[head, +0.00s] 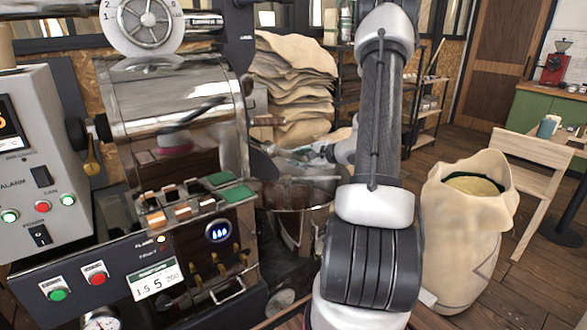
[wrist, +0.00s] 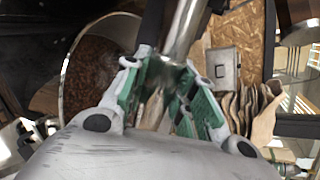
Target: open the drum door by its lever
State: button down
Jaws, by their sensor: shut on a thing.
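The shiny metal drum (head: 170,115) of the roaster fills the left of the head view. Its door face is turned away to the right, so I cannot tell how the door stands. My gripper (head: 277,150) is just right of the drum, above a round pan. In the wrist view my gripper (wrist: 162,98) has its green-padded fingers shut on a silver metal lever (wrist: 185,32). The lever runs from between the fingers up to the top edge. In the head view the lever is too small and covered to make out clearly.
The round pan (head: 318,186) below my gripper shows brown beans (wrist: 100,60) in the wrist view. A control box (head: 40,150) stands left of the drum. Stacked sacks (head: 290,75) lie behind. An open sack (head: 465,230) and a wooden chair (head: 535,170) stand at right.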

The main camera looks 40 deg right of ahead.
jog(key=shift+d+r+n+h, duration=0.3)
jog(key=shift+r+n, duration=0.1)
jog(key=shift+r, duration=0.25)
jog(key=shift+d+r+n+h, duration=0.2)
jog(key=shift+r+n+h, duration=0.15)
jog(key=shift+r, duration=0.25)
jog(key=shift+d+r+n+h, duration=0.2)
jog(key=shift+r+n+h, duration=0.4)
jog(key=shift+r, duration=0.5)
jog(key=c, duration=1.1)
grip_release()
jog(key=shift+c, duration=0.2)
jog(key=v, duration=1.2)
jog(key=shift+w+r, duration=0.1)
